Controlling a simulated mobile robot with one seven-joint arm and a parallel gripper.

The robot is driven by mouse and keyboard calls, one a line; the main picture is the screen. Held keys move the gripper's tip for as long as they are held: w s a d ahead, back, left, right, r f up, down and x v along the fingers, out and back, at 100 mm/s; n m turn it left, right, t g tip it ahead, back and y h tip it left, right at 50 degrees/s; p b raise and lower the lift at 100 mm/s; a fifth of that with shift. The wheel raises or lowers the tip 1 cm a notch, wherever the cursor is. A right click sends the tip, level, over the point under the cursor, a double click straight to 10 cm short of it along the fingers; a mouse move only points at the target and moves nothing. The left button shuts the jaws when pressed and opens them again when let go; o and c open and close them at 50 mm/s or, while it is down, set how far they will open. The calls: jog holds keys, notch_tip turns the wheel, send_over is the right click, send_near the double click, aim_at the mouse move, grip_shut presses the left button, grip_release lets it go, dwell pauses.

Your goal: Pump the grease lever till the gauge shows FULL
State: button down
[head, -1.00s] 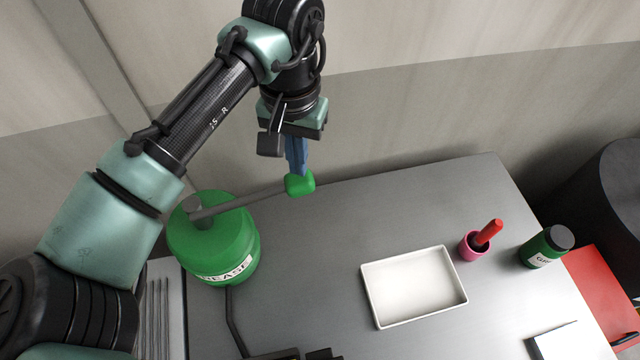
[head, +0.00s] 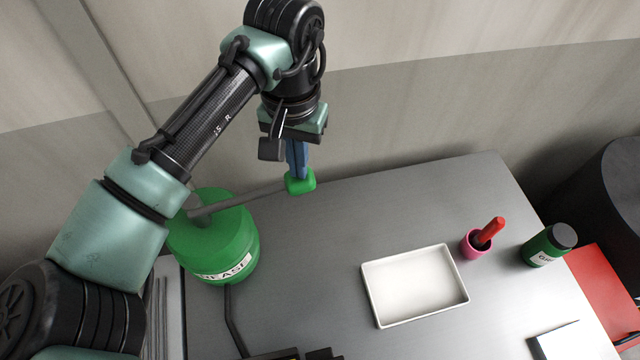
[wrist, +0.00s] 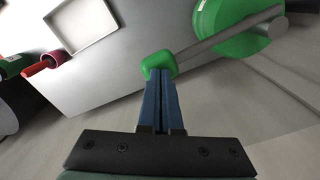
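The green grease pump (head: 215,245), labelled GREASE, stands at the left end of the grey table. Its grey lever (head: 245,198) runs right from the pump top to a green handle (head: 300,182). My gripper (head: 299,174) points down at the handle, its blue fingertips touching it. In the wrist view the blue fingers (wrist: 160,100) lie close together, with their tips at the green handle (wrist: 158,65); whether they pinch it or press on it shut is not clear. The lever (wrist: 225,38) and pump also show there. No gauge face is readable.
A white tray (head: 367,290) lies mid-table. To its right stand a pink cup (head: 473,248) with a red-handled tool (head: 490,230) and a green bottle (head: 540,252) with a dark cap. A dark hose (head: 232,320) runs from the pump to the front edge.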

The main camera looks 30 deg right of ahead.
jog(key=shift+f+b, duration=2.1)
jog(key=shift+f, duration=2.1)
notch_tip(320, 180, up, 10)
jog(key=p, duration=0.9)
jog(key=shift+r+p, duration=0.1)
jog(key=shift+p, duration=0.2)
jog(key=shift+f+b, duration=2.85)
jog(key=shift+f, duration=2.25)
notch_tip(320, 180, up, 10)
jog(key=p, duration=0.9)
jog(key=shift+r+p, duration=0.1)
jog(key=shift+p, duration=0.25)
